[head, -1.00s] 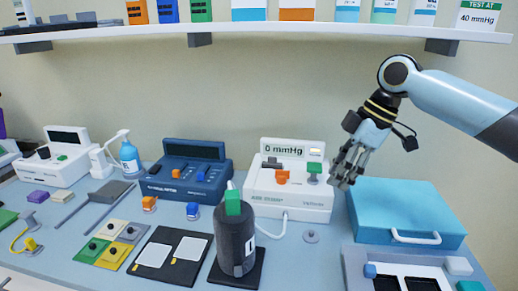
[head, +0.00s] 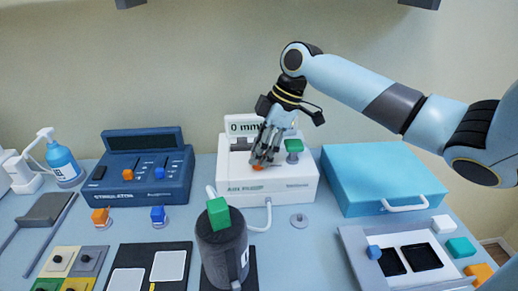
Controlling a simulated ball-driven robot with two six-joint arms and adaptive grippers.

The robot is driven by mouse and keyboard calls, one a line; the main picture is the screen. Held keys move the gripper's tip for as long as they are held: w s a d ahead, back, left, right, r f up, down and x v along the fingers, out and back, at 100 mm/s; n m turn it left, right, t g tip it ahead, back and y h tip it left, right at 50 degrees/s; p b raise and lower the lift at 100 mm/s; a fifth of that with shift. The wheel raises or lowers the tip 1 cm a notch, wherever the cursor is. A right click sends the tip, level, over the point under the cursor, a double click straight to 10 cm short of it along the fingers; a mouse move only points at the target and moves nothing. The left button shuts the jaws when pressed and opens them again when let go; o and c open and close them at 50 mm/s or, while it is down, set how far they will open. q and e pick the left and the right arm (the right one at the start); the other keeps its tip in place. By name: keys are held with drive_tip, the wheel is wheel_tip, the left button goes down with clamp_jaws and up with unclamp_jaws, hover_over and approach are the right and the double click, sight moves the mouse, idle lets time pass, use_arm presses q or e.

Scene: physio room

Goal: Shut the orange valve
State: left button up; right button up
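The white pressure device (head: 290,186) stands on the table at the back, its display (head: 242,126) showing 0 and partly covered. The orange valve (head: 258,167) is on its sloped top, mostly hidden behind the fingertips. My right gripper (head: 264,160) points down at the valve, its fingers at or very near it. I cannot tell whether they grip it. A green valve (head: 293,147) stands just to the right of the fingers. My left gripper is not in view.
A dark cylinder with a green block on top (head: 219,214) stands in front of the device. A blue case (head: 380,178) lies to the right, a dark blue console (head: 146,172) to the left. A shelf edge crosses above.

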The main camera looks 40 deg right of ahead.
drive_tip(key=shift+f, duration=0.1)
clamp_jaws()
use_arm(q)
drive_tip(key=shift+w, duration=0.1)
